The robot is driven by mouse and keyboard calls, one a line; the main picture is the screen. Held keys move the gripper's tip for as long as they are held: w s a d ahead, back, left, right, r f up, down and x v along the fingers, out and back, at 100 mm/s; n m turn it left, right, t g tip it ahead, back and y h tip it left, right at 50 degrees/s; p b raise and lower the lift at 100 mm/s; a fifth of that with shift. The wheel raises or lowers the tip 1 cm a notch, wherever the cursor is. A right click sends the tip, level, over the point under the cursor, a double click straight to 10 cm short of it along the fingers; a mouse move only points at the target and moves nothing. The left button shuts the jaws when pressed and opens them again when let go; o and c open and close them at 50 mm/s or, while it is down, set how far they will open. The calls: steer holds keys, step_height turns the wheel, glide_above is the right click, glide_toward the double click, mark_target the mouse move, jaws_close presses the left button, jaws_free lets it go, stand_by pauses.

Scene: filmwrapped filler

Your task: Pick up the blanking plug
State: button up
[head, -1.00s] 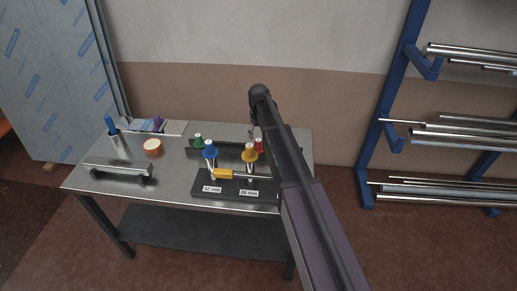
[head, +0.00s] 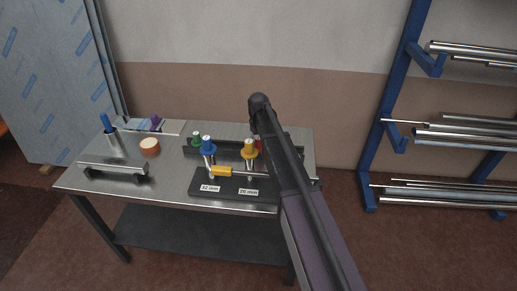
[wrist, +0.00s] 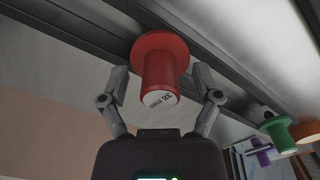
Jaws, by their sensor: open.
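A red plug (wrist: 160,65) with a wide round flange and a narrower end marked "38 mm" fills the middle of the wrist view. My open gripper (wrist: 160,84) has one finger on each side of it, with a visible gap at both sides. In the head view a little of the red plug (head: 258,143) shows beside my arm, which hides the rest of it and my fingers. A blue plug (head: 207,142), a yellow plug (head: 249,150) and a green plug (head: 196,136) stand to its left.
A dark block with size labels (head: 225,188) lies at the metal table's (head: 165,188) front, with a yellow-handled tool (head: 221,171) over it. An orange-sided roll (head: 150,146) and a bar handle (head: 114,169) are at left. A blue pipe rack (head: 394,100) stands at right.

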stand_by(0.4)
jaws_close()
steer(key=shift+r, duration=0.2)
step_height(320, 180, up, 10)
steer(key=p, duration=1)
steer(key=shift+f, duration=0.15)
stand_by(0.7)
step_height(320, 180, up, 20)
steer(key=p, duration=1.9)
steer(key=shift+f+p, duration=0.2)
steer(key=shift+p, duration=0.15)
steer(key=shift+a, duration=0.15)
